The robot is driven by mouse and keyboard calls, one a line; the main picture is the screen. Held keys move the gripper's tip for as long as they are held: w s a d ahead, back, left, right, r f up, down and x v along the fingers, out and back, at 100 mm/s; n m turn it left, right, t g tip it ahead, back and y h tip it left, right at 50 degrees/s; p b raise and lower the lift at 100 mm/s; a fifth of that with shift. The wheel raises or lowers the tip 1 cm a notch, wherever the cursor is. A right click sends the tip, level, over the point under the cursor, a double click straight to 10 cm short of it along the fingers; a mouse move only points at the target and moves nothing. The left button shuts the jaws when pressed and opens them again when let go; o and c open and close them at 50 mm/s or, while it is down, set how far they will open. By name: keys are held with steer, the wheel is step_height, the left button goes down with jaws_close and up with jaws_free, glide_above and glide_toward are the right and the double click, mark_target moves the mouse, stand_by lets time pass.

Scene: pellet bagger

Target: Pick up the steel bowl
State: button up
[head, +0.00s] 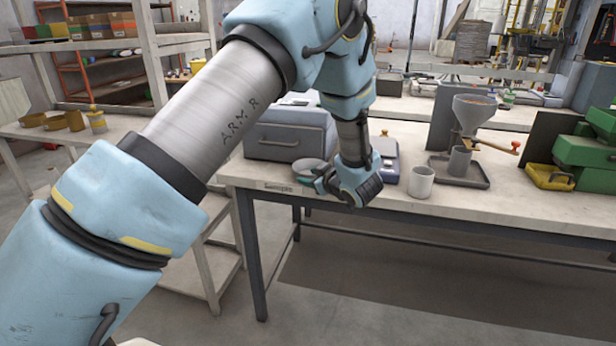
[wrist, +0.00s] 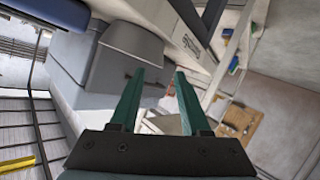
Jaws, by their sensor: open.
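The steel bowl (head: 307,166) is a small, shallow, grey rounded shape near the front left of the long bench, in front of the grey case. My gripper (head: 320,183) is low at the bench's front edge, just right of the bowl, and partly covers it. Whether they touch cannot be told. In the wrist view my gripper (wrist: 160,85) has its two green fingers apart, with no object clearly held. A pale shape shows low between the fingers there; I cannot tell whether it is the bowl.
The grey case (head: 290,138) stands behind the bowl and fills much of the wrist view (wrist: 105,75). A blue-grey scale (head: 386,158) and a pale cup (head: 421,182) stand to the right.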

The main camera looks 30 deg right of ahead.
mark_target(298, 174)
steer(key=p+x, duration=0.1)
steer(key=x, duration=0.1)
steer(key=p+x, duration=0.1)
steer(key=x, duration=0.1)
steer(key=p+x, duration=0.1)
steer(key=x, duration=0.2)
steer(key=shift+w+a+r, duration=0.1)
steer(key=shift+a+r, duration=0.05)
steer(key=shift+r, duration=0.25)
steer(key=shift+w+f, duration=0.3)
steer(key=shift+w, duration=0.15)
jaws_close()
